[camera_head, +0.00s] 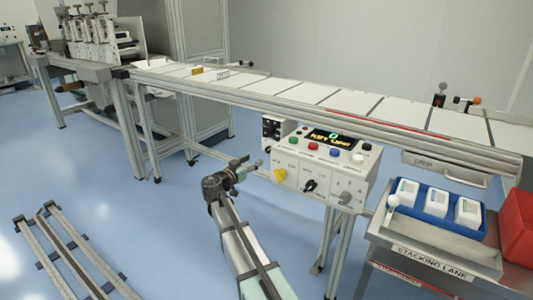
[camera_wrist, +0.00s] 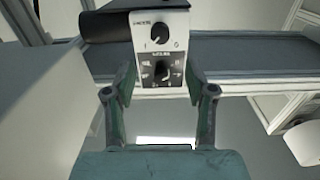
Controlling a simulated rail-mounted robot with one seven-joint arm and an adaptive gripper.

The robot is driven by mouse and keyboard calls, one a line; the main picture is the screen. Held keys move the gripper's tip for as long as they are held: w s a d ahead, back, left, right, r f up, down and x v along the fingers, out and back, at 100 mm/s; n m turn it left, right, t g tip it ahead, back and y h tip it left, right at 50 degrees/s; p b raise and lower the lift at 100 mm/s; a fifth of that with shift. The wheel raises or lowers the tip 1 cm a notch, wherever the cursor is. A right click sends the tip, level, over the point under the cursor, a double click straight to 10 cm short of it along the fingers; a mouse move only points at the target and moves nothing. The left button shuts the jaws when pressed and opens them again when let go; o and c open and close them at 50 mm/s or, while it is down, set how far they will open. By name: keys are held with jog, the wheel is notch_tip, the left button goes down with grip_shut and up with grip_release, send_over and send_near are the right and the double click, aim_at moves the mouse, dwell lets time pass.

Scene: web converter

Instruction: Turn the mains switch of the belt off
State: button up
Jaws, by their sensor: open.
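In the wrist view a narrow pale panel (camera_wrist: 144,48) carries two black rotary switches. The upper switch (camera_wrist: 159,31) has marks "I" at left and "0" at right; its pointer seems turned toward the "I" side. The lower switch (camera_wrist: 162,70) sits on a black plate with several small marks. The labels are too blurred to tell which is the mains switch. My gripper (camera_wrist: 162,82) is open and empty, its fingers either side of the lower switch in the picture; contact cannot be told. In the head view my gripper (camera_head: 254,164) is left of the control box (camera_head: 322,160).
A blue tray (camera_head: 446,215) stands at right. Floor at left is partly clear, beside rails (camera_head: 65,250).

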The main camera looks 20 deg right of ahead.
aim_at(267, 150)
jog(key=b+x, duration=0.1)
jog(key=x, duration=0.9)
jog(key=shift+w+d, duration=0.1)
grip_shut()
